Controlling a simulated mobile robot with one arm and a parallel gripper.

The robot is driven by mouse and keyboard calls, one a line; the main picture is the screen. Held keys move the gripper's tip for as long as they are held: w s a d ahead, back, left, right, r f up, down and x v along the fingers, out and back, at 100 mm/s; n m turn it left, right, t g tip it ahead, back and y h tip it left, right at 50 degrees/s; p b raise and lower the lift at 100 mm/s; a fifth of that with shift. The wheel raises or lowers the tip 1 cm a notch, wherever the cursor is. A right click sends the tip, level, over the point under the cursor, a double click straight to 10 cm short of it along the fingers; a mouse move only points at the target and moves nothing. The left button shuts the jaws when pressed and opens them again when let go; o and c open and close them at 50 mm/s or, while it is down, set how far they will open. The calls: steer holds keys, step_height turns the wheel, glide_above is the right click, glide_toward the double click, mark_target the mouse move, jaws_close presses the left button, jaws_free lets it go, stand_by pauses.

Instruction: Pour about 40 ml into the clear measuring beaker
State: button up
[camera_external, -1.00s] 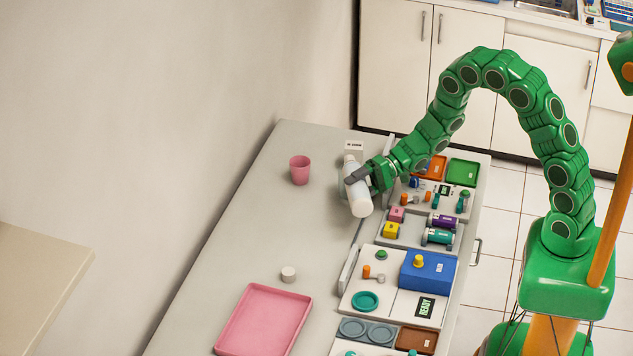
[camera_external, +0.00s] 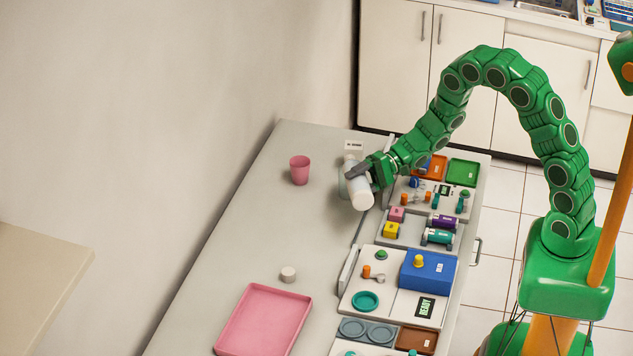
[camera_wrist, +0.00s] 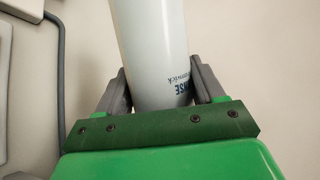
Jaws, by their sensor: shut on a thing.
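My gripper (camera_external: 360,176) is shut around the middle of a white bottle (camera_external: 361,199), held tilted over the far part of the table. The bottle's wide base faces the external camera and its narrower end points away. In the wrist view the bottle (camera_wrist: 150,50) is between the two grey fingers (camera_wrist: 160,88), with blue print near them. A faint clear edge, seemingly the measuring beaker (camera_external: 343,184), shows just left of the bottle; most of it is hidden. I cannot see a liquid level or any stream.
A pink cup (camera_external: 300,170) stands to the left. A small white cap (camera_external: 288,274) and a pink tray (camera_external: 262,322) are nearer the camera. Trays and a blue box (camera_external: 428,270) crowd the right side. A small sign (camera_external: 354,146) stands behind the bottle. The table's middle left is clear.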

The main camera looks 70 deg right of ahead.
steer(key=shift+s+a+f+h, duration=0.3)
steer(key=shift+s+a+f, duration=0.1)
steer(key=shift+a, duration=0.25)
steer(key=shift+a+r, duration=0.25)
steer(key=shift+r, duration=0.15)
stand_by(0.8)
steer(key=shift+s+f, duration=0.1)
steer(key=shift+s+a+f+n, duration=0.15)
steer(key=shift+f+n, duration=0.45)
steer(key=shift+f, duration=0.3)
steer(key=shift+f+n+h, duration=0.3)
steer(key=shift+n+h, duration=0.4)
steer(key=shift+h, duration=0.1)
steer(key=shift+d+f+n, duration=0.15)
steer(key=shift+d+n, duration=0.15)
steer(key=shift+d, duration=0.1)
steer(key=shift+d+h, duration=0.1)
steer(key=shift+h, duration=0.2)
